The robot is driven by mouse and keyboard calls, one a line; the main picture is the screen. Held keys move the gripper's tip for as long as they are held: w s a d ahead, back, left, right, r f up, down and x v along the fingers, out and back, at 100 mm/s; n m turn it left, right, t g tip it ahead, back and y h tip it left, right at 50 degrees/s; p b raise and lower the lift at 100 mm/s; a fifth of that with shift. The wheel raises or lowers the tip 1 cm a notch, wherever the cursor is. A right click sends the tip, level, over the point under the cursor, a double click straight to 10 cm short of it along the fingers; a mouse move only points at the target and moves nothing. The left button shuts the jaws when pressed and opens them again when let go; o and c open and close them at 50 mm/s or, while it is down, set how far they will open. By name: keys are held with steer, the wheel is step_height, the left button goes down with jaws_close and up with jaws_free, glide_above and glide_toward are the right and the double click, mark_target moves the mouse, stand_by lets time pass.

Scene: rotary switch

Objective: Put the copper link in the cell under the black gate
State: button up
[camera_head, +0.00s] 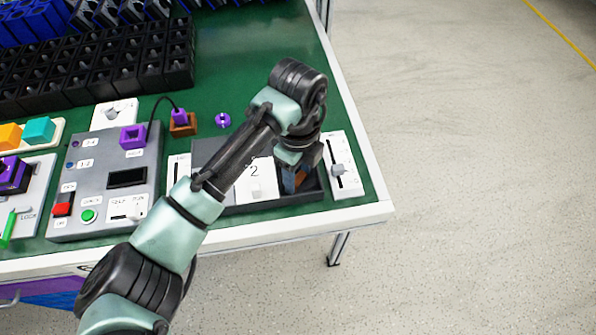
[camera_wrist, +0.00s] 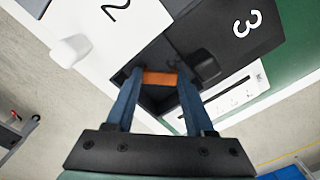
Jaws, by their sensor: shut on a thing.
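My gripper (camera_wrist: 160,75) points down, its two blue fingers shut on the copper link (camera_wrist: 160,79), a small orange-brown block held crosswise between the tips. In the wrist view the black gate (camera_wrist: 225,32), marked 3 with a black knob, is beside the link. A dark open cell (camera_wrist: 155,98) shows under and around the link, next to that gate. I cannot tell whether the link touches the cell floor.
A white gate (camera_head: 256,180) marked 2, with a white knob, is left of the cell. A white slider panel (camera_head: 345,165) stands close on the right. A grey control box (camera_head: 105,180) and black racks (camera_head: 110,65) are to the left. Bare green table lies behind.

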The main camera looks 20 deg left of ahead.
mark_target(298, 179)
steer(key=shift+f, duration=0.15)
steer(key=o, duration=1)
steer(key=shift+o, duration=0.2)
step_height(298, 179, up, 12)
steer(key=p, duration=0.1)
steer(key=shift+r+p, duration=0.25)
steer(key=shift+p, duration=0.1)
